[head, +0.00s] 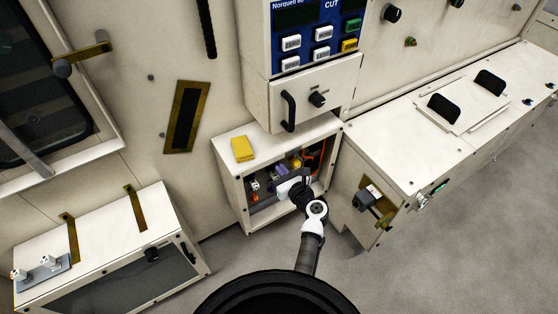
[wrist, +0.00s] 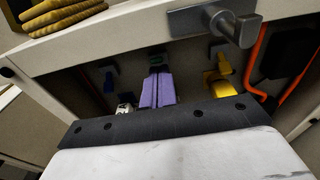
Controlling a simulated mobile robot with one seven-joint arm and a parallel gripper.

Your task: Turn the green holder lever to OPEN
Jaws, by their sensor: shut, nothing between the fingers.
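A small dark green part (wrist: 155,59) shows in the wrist view at the back of the open cabinet, just above a purple block (wrist: 158,90). I cannot tell whether it is the green holder lever, and no OPEN mark is readable. My gripper (head: 284,188) is at the front of the open cabinet (head: 229,180) in the head view, shut and empty. It covers part of the inside. In the wrist view my pale hand with its dark edge fills the bottom; the fingertips cannot be made out. The purple block lies beyond the hand, its lower end hidden.
A yellow holder (wrist: 219,76) is right of the purple block, with an orange hose (wrist: 256,64) beyond it. A grey metal catch (wrist: 217,22) hangs at the cabinet's top edge. A yellow pad (head: 242,149) lies on the cabinet top. A white counter (head: 407,133) stands right.

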